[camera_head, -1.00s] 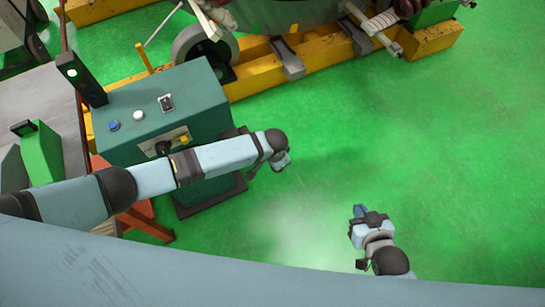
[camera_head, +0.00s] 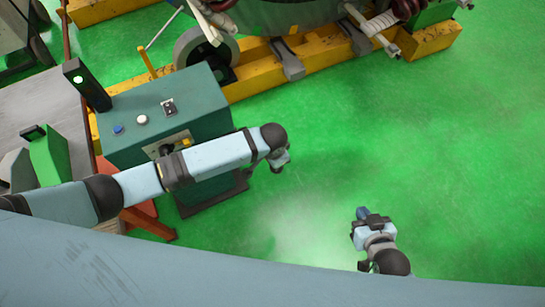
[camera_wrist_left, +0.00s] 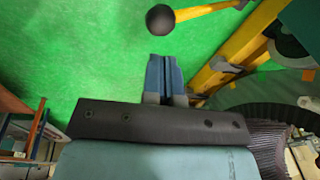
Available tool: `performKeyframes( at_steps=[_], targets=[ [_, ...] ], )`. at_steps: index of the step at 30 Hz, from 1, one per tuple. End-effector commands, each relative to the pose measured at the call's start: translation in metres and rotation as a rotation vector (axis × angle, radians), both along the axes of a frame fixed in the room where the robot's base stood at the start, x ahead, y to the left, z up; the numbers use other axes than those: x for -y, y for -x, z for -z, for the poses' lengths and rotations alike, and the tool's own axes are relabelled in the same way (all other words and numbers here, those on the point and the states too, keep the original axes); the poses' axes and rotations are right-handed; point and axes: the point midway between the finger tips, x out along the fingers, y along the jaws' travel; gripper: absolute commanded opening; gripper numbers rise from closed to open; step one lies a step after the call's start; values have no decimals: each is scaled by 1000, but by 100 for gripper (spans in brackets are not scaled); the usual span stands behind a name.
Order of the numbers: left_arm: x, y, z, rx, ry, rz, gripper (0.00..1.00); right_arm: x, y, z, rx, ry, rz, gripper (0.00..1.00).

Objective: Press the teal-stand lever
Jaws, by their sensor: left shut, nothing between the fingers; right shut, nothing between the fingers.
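The teal stand (camera_head: 205,98) is at left in the head view, with a blue button, a white button and a switch on top. Its front plate (camera_head: 182,138) carries a dark and yellow fitting, partly covered by my left arm. In the left wrist view a lever with a black ball knob (camera_wrist_left: 160,18) and yellow rod (camera_wrist_left: 208,10) shows beyond my fingers. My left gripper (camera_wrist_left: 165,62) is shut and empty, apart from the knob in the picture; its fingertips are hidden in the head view. My right gripper (camera_head: 361,211) is shut and empty over open floor.
A yellow beam frame (camera_head: 255,78) with a roller and the large stator machine (camera_head: 285,14) lies behind the stand. A dark post with a lit lamp (camera_head: 88,86) stands at its left. The green floor (camera_head: 430,160) at right is clear.

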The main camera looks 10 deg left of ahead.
Motion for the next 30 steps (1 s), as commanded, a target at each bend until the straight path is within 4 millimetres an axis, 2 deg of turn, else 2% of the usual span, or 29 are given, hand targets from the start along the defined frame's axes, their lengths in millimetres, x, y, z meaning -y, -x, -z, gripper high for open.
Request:
performKeyframes(
  at_steps=[3,9,26,30],
  targets=[
    [5,8,-16,2,2,0,0,0,-1,1,1,-1,1,0],
    [7,14,-27,2,0,-2,0,0,-4,-1,8,-2,0,0],
    [7,14,-28,3,-1,-2,0,0,-4,-2,8,0,-1,0],
    [14,22,-26,7,49,-8,0,0,-4,-2,8,0,-1,0]
  ],
)
